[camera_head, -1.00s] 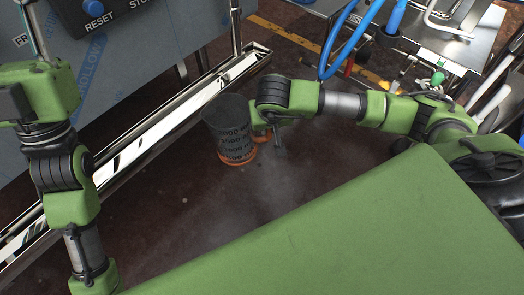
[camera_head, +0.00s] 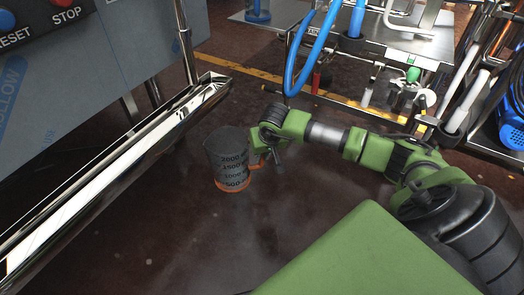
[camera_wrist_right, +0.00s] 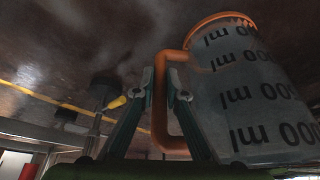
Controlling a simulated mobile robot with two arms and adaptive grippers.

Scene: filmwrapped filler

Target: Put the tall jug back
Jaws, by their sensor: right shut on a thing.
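The tall jug (camera_head: 228,163) is a grey measuring jug with black volume marks, an orange base and an orange handle. In the head view it is upright in front of me, left of my right gripper (camera_head: 266,155). In the right wrist view the jug (camera_wrist_right: 255,95) appears upside down at the right. There the two fingers of my right gripper (camera_wrist_right: 163,90) are on either side of the orange handle (camera_wrist_right: 158,110), shut on it. My left gripper is not in view.
A machine with a control panel (camera_head: 40,30) and a shiny metal rail (camera_head: 105,170) runs along the left. A metal trolley (camera_head: 410,42) with a blue hose (camera_head: 297,65) stands at the back right. A blue basket (camera_head: 513,128) is at the right edge. The dark floor between is clear.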

